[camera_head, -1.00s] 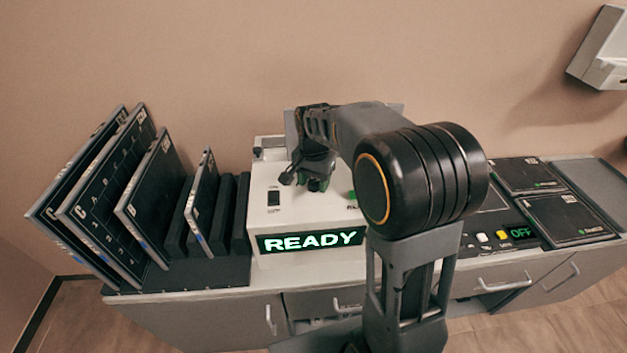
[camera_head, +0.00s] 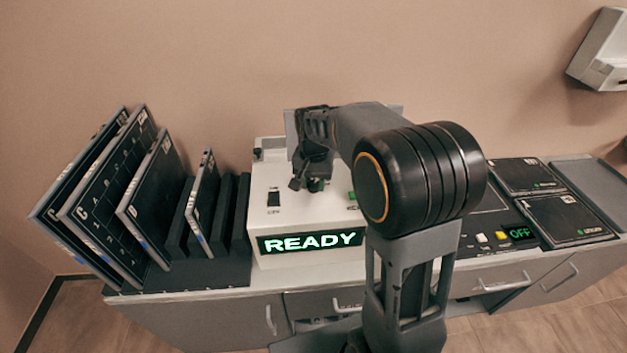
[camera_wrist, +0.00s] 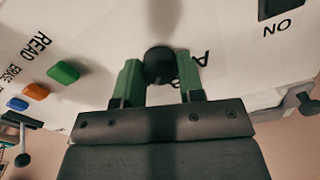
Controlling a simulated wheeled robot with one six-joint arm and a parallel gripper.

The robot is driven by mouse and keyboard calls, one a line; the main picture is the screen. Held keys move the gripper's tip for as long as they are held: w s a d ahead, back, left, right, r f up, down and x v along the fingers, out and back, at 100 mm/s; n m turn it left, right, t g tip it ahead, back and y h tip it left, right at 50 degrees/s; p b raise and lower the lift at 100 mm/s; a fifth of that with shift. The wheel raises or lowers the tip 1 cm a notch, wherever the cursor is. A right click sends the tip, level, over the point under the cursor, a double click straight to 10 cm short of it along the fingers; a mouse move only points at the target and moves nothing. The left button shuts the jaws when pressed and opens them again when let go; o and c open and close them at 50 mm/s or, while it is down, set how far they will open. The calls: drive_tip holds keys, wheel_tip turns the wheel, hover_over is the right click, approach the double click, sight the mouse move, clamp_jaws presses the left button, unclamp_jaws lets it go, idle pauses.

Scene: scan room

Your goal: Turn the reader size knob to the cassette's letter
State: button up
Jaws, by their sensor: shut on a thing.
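The reader (camera_head: 262,190) is a white box on the counter with a lit display (camera_head: 310,241) reading READY. Its round black size knob (camera_wrist: 158,64) shows in the wrist view between the green fingertips of my gripper (camera_wrist: 160,82), which is shut on it. A letter A is printed just right of the knob; other size letters are hidden or unclear. In the head view my gripper (camera_head: 312,184) points down onto the reader's top, and my arm covers part of it. Dark cassettes (camera_head: 108,195) stand in a rack at left; one shows a C.
Green (camera_wrist: 63,72), orange (camera_wrist: 36,91) and blue (camera_wrist: 17,103) buttons lie beside the knob in the wrist view. A black switch (camera_head: 273,197) is on the reader's left. Flat dark panels (camera_head: 560,219) and an OFF display (camera_head: 521,233) are at right.

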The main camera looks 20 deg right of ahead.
sight(313, 183)
drive_tip(key=n, duration=0.4)
drive_tip(key=shift+p, duration=0.35)
drive_tip(key=shift+n, duration=2.5)
drive_tip(key=o, duration=0.9)
wheel_tip(313, 183, up, 14)
drive_tip(key=shift+f+p, duration=0.1)
drive_tip(key=shift+p, duration=0.35)
drive_tip(key=shift+w, duration=0.1)
